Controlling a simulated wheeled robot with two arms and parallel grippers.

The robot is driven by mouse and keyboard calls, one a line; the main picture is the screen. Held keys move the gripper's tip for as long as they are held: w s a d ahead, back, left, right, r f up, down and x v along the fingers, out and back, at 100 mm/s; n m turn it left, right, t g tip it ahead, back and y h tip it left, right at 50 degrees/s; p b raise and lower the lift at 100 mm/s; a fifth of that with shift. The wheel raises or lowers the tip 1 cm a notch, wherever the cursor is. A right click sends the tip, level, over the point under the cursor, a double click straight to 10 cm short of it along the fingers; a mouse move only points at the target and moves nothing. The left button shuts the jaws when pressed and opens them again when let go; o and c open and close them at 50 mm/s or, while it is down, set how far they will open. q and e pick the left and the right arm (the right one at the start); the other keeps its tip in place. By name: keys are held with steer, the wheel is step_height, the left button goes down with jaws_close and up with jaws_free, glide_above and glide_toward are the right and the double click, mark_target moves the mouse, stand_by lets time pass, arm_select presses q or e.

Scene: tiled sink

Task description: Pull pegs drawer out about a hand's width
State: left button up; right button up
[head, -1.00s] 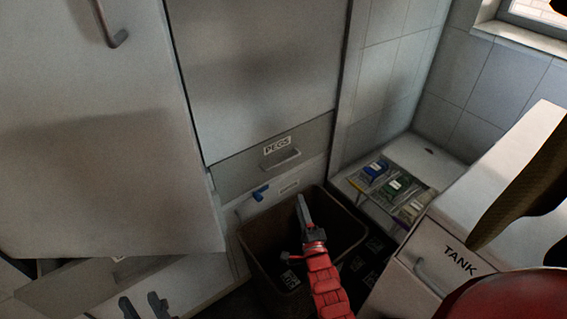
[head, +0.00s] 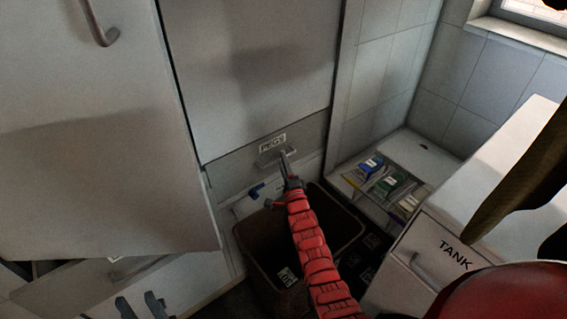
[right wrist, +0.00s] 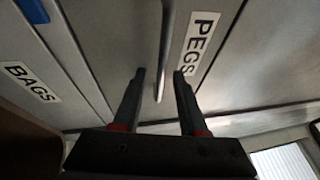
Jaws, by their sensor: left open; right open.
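The pegs drawer (head: 228,172) is a grey front under a tall panel, labelled PEGS, and it looks closed. Its bar handle (head: 268,160) sits just below the label. My right gripper (head: 285,160) reaches up to the handle. Whether the fingertips reach past the bar is hard to tell. My left gripper (head: 141,304) is open and empty at the lower left.
A brown bin (head: 262,245) stands below the drawer, under my right arm. A BAGS label (right wrist: 32,82) marks the front below. A white TANK drawer unit (head: 440,245) stands right, near a shelf with several packets (head: 388,184). A large pale door (head: 100,150) fills the left.

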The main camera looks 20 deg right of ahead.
jaws_close()
stand_by(1.5)
